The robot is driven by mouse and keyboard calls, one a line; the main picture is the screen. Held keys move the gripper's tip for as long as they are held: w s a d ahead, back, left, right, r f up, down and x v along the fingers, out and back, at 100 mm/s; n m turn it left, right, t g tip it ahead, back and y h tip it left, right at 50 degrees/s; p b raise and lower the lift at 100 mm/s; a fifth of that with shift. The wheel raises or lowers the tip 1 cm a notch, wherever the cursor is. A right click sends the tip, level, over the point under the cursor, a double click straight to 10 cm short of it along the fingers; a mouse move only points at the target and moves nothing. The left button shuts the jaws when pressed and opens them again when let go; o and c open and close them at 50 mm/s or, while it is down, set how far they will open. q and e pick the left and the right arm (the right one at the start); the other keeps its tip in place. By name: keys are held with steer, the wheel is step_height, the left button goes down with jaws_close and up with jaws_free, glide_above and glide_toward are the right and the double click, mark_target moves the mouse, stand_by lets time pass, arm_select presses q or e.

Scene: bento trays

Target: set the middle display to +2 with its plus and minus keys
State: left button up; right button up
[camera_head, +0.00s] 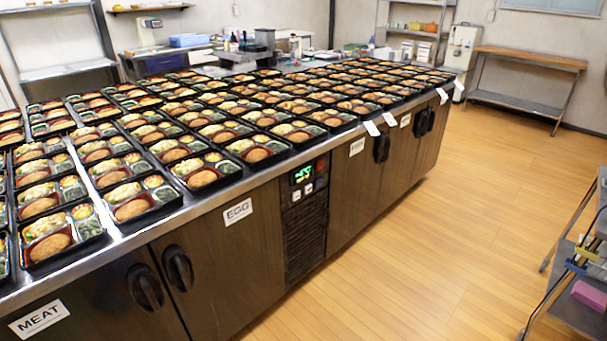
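One small display (302,174) with lit green characters is set in the dark control panel (304,220) on the front of the long counter. The characters seem to begin with a minus sign, but they are too small to read surely. Two small pale keys, one on the left (296,195) and one on the right (308,188), sit just below the display. Their plus and minus marks cannot be made out. A small red spot (320,165) shows to the right of the display. No other display is in view. Neither of my grippers is in view.
The counter top (190,212) is covered with many filled bento trays. Below are doors with dark handles (178,268) and labels, including MEAT (39,319) and EGG (238,212). The wooden floor (440,230) before the panel is clear. A cart (580,310) stands at the right edge.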

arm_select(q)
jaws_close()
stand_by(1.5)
